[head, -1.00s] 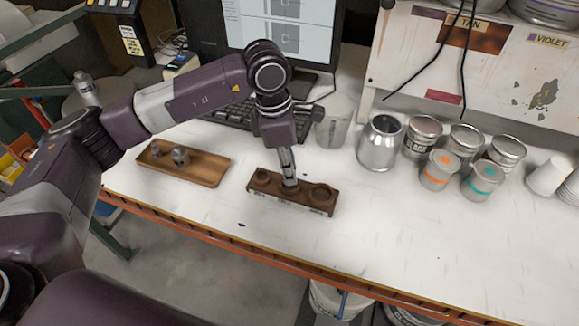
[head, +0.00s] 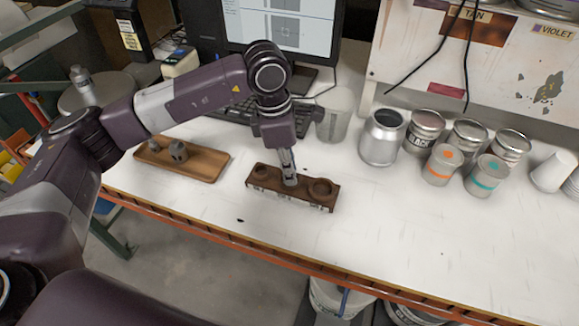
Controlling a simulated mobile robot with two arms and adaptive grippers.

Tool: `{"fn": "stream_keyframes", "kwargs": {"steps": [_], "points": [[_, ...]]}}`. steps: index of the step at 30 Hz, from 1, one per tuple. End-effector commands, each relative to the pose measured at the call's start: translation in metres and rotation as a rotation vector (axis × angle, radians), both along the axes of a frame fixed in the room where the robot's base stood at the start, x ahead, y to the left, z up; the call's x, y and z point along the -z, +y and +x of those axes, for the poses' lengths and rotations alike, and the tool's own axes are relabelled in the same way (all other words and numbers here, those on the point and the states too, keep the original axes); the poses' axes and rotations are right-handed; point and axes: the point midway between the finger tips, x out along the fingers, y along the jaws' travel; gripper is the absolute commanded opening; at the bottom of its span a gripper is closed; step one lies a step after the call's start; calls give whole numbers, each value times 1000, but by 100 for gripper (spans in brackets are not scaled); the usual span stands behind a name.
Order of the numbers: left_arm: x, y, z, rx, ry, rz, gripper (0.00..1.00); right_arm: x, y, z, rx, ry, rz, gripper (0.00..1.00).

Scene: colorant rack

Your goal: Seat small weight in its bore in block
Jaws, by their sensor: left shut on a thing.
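The brown block (head: 278,192) stands on the white bench, with a wide ring-edged bore at its right end and a smaller round bore at its left end. My left gripper (head: 290,181) points down at the middle of the block, its fingertips right at the top. It is shut on the small weight, which is mostly hidden by the fingers. I cannot tell how deep the weight sits in the middle bore. My right gripper is not in view.
A keyboard (head: 232,112), a clear beaker (head: 336,118) and a silver canister (head: 382,140) stand behind. Several paint cans are at the right. The bench front right is clear.

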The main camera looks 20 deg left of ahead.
Motion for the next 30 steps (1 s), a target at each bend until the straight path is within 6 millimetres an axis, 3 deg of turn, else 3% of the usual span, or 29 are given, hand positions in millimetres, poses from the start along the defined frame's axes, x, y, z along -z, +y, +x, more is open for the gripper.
{"fn": "stream_keyframes", "kwargs": {"steps": [15,30], "points": [[6,0,0,0,1,1,0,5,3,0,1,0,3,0],[-13,0,0,0,-1,-1,0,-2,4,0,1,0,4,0]]}}
